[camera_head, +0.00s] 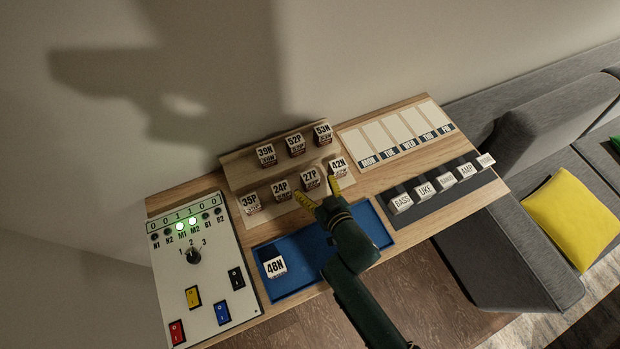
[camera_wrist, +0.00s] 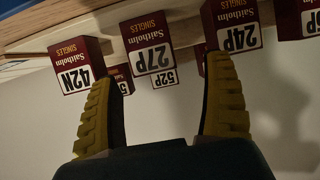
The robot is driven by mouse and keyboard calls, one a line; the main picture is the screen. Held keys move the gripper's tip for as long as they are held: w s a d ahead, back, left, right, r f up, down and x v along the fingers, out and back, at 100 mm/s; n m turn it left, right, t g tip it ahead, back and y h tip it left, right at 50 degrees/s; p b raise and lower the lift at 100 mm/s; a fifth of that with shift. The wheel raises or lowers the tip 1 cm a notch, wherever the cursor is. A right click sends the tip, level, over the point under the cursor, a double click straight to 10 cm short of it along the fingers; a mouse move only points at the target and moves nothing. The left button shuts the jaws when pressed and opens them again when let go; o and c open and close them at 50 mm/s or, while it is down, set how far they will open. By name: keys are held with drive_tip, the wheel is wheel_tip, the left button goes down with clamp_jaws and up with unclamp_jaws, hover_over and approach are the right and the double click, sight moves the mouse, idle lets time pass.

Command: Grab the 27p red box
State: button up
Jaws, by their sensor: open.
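The 27P box (camera_head: 310,179) stands on the lower step of the wooden rack, between the 24P box (camera_head: 281,190) and the 42N box (camera_head: 338,167). In the wrist view the 27P box (camera_wrist: 150,50) appears upside down, dark red with a white label, between and beyond the finger tips. My gripper (camera_head: 319,194) is open and empty, its yellow fingers in front of the 27P box. In the wrist view my gripper (camera_wrist: 163,75) has one finger near the 42N box (camera_wrist: 78,67) and the other overlapping the 24P box (camera_wrist: 238,38).
The 35P box (camera_head: 250,203) is at the lower step's left. Boxes 39N (camera_head: 266,155), 52P (camera_head: 296,145) and 53N (camera_head: 322,133) stand on the upper step. A blue tray (camera_head: 306,246) holds the 48N box (camera_head: 275,267). A switch panel (camera_head: 205,268) is left; labelled blocks (camera_head: 425,189) are right.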

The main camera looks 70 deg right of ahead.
sight(313, 181)
drive_tip(key=x, duration=0.5)
drive_tip(key=shift+s+d+r, duration=0.1)
drive_tip(key=shift+d, duration=0.3)
drive_tip(key=c, duration=1.4)
